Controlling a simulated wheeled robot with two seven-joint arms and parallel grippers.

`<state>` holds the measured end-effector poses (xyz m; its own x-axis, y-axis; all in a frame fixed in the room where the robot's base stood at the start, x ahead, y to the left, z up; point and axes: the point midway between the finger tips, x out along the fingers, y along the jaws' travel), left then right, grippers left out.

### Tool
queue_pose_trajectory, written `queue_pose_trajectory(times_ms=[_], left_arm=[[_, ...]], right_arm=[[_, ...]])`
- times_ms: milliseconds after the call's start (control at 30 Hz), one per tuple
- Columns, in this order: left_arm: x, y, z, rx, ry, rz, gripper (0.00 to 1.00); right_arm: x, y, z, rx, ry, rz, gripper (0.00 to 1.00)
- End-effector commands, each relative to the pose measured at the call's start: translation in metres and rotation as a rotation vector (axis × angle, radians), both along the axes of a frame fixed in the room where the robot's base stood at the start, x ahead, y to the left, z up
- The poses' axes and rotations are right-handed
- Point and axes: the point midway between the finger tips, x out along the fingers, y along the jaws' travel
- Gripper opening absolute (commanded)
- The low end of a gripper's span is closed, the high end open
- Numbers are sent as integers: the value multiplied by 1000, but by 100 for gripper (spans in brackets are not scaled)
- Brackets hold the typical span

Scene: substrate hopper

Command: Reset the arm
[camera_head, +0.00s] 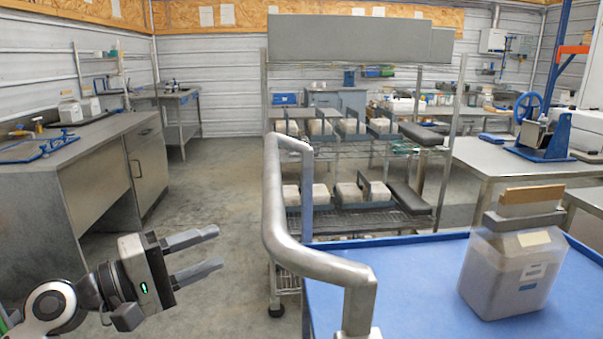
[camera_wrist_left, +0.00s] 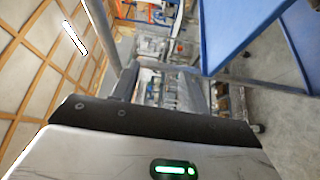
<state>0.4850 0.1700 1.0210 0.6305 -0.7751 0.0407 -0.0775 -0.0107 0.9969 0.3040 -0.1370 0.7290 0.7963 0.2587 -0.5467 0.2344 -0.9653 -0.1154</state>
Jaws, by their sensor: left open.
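My left gripper (camera_head: 208,253) is at the lower left of the head view. Its two grey fingers are spread apart and point right, with nothing between them. It hangs in free air over the concrete floor, left of the metal handrail and apart from it. The left wrist view shows the gripper's housing with a green light at the bottom; its fingertips cannot be made out there. My right gripper is in neither view.
A bent metal handrail (camera_head: 273,205) borders a blue-topped cart (camera_head: 400,275), which carries a whitish container (camera_head: 513,272). A wire shelf rack (camera_head: 345,219) with boxes stands behind. A workbench (camera_head: 90,160) is on the left. The floor (camera_head: 215,195) between is clear.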

Motion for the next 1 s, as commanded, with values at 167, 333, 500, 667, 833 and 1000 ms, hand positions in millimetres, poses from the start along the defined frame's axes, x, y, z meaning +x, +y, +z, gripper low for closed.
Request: queue_pose_trajectory(times_ms=[167, 333, 500, 667, 833, 1000], left_arm=[[-31, -18, -137, 395, -53, 156, 45], [-93, -27, -232, 844, -153, 200, 45], [-151, -31, -276, 1199, -255, 154, 45], [-178, -33, -289, 1365, -315, 108, 45], [-182, -32, -291, 1399, -330, 98, 45], [-182, -32, -291, 1397, -329, 98, 45]], right_arm=[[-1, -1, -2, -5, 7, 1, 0], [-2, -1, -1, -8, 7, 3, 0], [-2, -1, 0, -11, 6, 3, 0], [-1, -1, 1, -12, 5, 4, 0], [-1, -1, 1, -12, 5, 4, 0], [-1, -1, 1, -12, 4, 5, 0]])
